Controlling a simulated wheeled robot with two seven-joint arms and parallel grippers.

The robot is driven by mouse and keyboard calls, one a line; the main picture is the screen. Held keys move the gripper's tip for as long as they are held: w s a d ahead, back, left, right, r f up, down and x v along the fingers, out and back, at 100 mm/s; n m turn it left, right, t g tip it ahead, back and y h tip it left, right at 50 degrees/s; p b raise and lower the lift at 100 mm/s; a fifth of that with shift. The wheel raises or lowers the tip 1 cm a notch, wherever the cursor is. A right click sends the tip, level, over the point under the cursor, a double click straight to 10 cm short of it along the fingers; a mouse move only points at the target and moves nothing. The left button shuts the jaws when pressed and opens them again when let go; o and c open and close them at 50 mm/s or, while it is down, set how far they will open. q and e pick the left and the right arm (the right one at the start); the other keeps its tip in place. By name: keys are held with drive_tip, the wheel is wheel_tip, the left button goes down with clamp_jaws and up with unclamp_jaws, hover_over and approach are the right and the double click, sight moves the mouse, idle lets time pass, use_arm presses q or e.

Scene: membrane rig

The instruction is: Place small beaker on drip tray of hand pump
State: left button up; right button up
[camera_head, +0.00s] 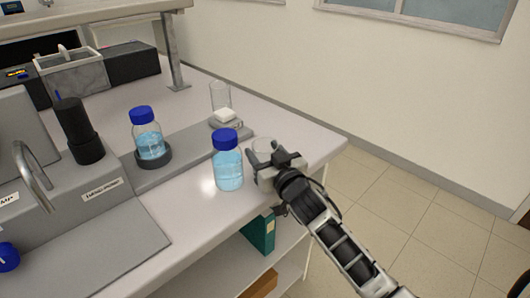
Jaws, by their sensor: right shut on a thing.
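My right gripper (268,168) is at the bench's right edge, with its arm coming in from the lower right. It is shut on a small clear beaker (264,146), which is partly hidden by the fingers and hard to make out. At the left edge is a grey unit with a curved metal spout (33,178) and a cut-off label ending in "MP", which appears to be the hand pump. A flat grey surface (110,250) lies in front of it; I cannot tell whether this is the drip tray. My left gripper is not in view.
A blue-capped bottle (228,162) stands just left of my right gripper. Another bottle (147,136) sits in a dark ring holder. A black cylinder (78,130) rises near the spout.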

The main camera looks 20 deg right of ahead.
drive_tip(key=shift+f, duration=0.1)
drive_tip(key=o, duration=1.1)
drive_tip(key=shift+f, duration=0.1)
